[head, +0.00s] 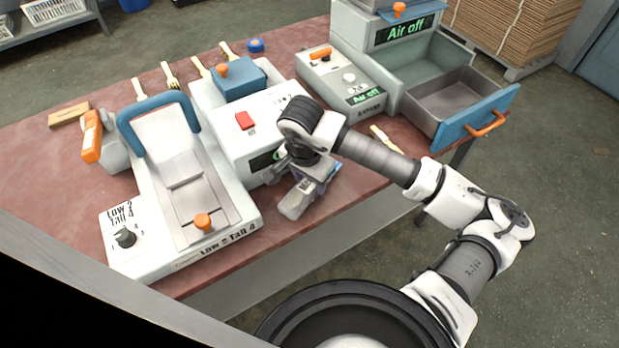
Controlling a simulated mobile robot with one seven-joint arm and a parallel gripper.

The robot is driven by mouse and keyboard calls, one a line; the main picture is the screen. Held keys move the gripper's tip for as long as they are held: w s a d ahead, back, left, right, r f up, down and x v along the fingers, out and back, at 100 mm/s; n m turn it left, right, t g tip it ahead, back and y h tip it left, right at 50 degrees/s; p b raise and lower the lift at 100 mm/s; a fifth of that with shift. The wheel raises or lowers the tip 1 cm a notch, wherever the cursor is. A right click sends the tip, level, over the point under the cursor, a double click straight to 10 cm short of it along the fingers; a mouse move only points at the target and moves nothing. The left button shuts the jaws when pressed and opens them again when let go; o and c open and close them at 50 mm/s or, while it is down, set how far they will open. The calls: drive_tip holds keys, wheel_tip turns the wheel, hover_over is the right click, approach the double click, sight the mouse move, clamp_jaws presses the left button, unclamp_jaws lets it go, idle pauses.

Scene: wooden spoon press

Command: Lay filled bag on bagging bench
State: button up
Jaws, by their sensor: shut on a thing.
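My gripper (306,172) points down near the front edge of the reddish-brown bench (55,170), just in front of the white machine with a red button. It is shut on a small greyish, partly clear bag (296,201), which hangs or leans at a tilt below the jaws. A bluish patch shows at its upper right. My gripper hides the bag's upper part and the exact grip. I cannot tell whether the bag touches the bench top. Its contents are too small to make out.
A white press with a blue handle (158,104) stands left, beside an orange-handled tool (92,137). The red-button machine (250,122) is behind my gripper. An open grey drawer with blue front (478,118) juts out right. Several wooden utensils (170,76) lie along the back.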

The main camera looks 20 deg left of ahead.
drive_tip(key=shift+f+b, duration=0.3)
drive_tip(key=shift+b, duration=0.05)
drive_tip(key=o, duration=1.1)
drive_tip(key=shift+r, duration=0.1)
wheel_tip(320, 180, up, 14)
drive_tip(key=s+b, duration=0.1)
drive_tip(key=b, duration=0.1)
drive_tip(key=shift+s+a+b, duration=0.2)
drive_tip(key=shift+s+b, duration=0.1)
drive_tip(key=shift+b, duration=0.05)
